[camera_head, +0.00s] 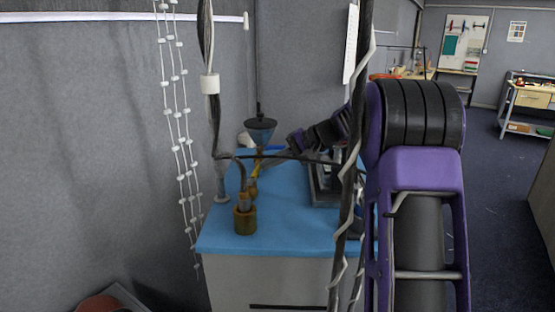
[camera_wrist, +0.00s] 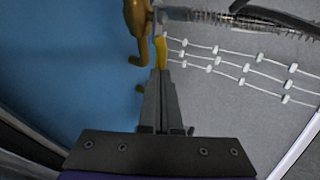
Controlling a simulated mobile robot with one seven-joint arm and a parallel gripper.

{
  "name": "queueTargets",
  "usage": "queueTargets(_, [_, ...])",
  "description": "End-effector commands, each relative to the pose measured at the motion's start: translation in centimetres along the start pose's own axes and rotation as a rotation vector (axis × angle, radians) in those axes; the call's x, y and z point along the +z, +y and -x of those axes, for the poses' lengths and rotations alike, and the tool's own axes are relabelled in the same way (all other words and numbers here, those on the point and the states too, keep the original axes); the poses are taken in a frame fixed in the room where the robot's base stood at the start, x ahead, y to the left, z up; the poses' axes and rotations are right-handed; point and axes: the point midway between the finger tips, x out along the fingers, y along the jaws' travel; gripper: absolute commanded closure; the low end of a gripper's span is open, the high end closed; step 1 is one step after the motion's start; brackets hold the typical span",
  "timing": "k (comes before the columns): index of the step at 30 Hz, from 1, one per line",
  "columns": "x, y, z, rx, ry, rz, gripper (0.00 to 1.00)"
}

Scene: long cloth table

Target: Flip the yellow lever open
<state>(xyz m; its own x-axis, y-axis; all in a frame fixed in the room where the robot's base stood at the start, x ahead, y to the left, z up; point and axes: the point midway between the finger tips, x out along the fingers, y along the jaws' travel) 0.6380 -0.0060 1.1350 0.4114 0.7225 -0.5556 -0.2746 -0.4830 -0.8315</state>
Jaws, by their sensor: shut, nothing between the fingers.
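The yellow lever (camera_wrist: 161,50) is a short narrow piece just beyond my fingertips in the wrist view. In the head view it is a small yellow strip (camera_head: 254,178) above the blue tabletop, beside a thin upright pipe. My gripper (camera_wrist: 160,76) is shut and empty, its tips right at the lever's near end; whether they touch it I cannot tell. A brass fitting (camera_wrist: 138,20) stands left of the lever in the wrist view. In the head view my gripper (camera_head: 268,164) reaches in from the right, partly behind dark cables.
Beaded white strings (camera_head: 178,115) hang along the grey wall at left. The tabletop's front part is clear.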

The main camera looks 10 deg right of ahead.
Motion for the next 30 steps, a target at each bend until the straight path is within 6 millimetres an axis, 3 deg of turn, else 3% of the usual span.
queueTargets(30, [-0.7,-1.0,-1.7,0.0,-0.08,0.053,1.0])
